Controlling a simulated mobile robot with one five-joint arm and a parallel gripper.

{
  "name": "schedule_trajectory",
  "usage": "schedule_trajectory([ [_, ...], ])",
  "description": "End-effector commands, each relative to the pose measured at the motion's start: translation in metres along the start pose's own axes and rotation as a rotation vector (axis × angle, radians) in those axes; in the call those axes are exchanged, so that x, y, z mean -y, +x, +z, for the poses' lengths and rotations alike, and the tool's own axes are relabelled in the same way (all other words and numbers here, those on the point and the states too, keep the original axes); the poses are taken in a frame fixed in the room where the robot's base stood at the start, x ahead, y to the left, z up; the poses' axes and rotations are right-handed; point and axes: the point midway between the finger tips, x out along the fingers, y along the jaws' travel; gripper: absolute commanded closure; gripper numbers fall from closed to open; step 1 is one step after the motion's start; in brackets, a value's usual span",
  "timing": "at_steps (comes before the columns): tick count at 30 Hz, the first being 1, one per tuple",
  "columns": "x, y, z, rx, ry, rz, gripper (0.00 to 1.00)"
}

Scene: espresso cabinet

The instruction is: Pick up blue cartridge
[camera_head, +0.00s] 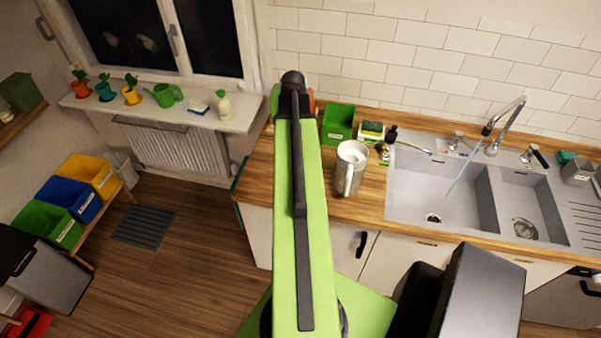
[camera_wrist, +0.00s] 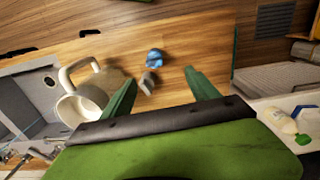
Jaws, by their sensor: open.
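A small blue object, likely the blue cartridge (camera_wrist: 155,58), lies on the wooden counter in the wrist view. A small grey piece (camera_wrist: 147,83) lies just beside it, close to one fingertip. My gripper (camera_wrist: 160,76) is open, with its two green fingers spread and nothing held between them. The blue object shows beyond the fingertips, roughly in line with the gap. I cannot tell the height of the fingers above the counter. In the head view my green arm covers that part of the counter, so the blue object is hidden there.
A pale jug (camera_head: 347,174) stands on the counter (camera_head: 317,199), near one finger in the wrist view (camera_wrist: 84,103). A green box (camera_head: 337,123) and a sponge holder (camera_head: 371,131) stand behind it. The sink (camera_head: 414,190) is to the right, with the tap running. A windowsill (camera_head: 240,117) is left.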

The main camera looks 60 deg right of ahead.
Motion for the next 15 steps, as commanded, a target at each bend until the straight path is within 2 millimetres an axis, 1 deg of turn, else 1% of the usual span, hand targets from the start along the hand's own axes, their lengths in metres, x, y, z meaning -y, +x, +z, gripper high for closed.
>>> schedule_trajectory([
  [1, -0.013, -0.007, -0.005, 0.000, 0.028, 0.000, 0.31],
  [3, -0.021, -0.007, -0.007, 0.000, 0.047, 0.000, 0.31],
  [8, -0.023, -0.001, -0.007, 0.000, 0.050, 0.000, 0.31],
  [11, -0.022, 0.012, -0.007, 0.000, 0.049, 0.000, 0.31],
  [15, -0.022, 0.041, -0.007, 0.000, 0.049, 0.000, 0.31],
])
